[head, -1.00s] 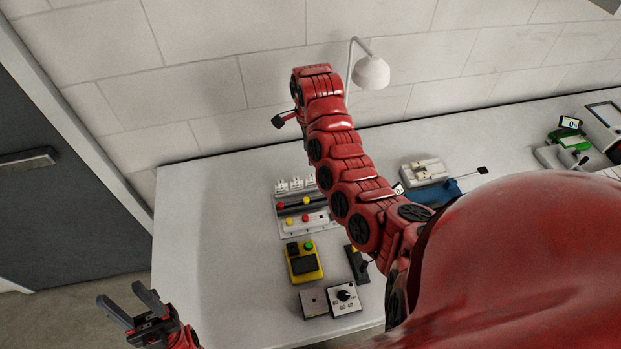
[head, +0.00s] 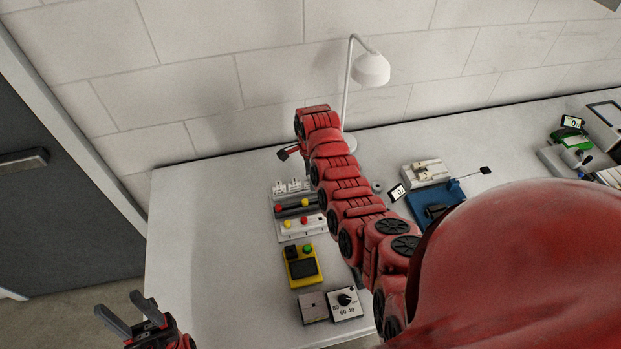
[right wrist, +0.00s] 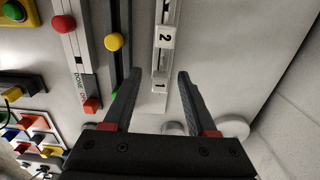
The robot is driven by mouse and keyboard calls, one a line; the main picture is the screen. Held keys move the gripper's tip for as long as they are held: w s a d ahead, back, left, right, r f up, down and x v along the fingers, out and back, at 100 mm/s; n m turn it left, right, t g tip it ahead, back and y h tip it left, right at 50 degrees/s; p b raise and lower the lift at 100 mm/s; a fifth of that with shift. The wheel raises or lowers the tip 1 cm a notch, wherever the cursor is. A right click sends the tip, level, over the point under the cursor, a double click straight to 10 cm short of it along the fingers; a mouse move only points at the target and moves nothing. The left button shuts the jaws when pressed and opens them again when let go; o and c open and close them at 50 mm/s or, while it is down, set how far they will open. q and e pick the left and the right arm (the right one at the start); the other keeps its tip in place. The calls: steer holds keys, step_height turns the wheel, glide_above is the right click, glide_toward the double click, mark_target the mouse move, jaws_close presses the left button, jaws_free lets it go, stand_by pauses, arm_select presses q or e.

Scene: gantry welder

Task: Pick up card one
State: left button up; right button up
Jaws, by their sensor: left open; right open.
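Card one (right wrist: 160,82) is a small white block marked "1" on a white rail in the right wrist view. It shows between the finger lines of my right gripper (right wrist: 158,74), which is open and empty. How far the fingers are above it, I cannot tell. Card two (right wrist: 166,37), marked "2", is on the same rail, farther from the gripper. In the head view several white cards (head: 292,186) stand at the rack's back edge, their numbers too small to read. My right gripper hangs just behind them there. My left gripper (head: 117,302) is open and empty, left of the table.
Rails with red and yellow knobs (head: 297,206) lie in front of the cards. A yellow box (head: 301,266) and a dial box (head: 345,303) are nearer. A white lamp (head: 370,69) stands behind my right arm. The table's left part (head: 205,240) is clear.

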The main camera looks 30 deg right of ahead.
steer(key=shift+f, duration=0.9)
steer(key=shift+c, duration=0.3)
jaws_close()
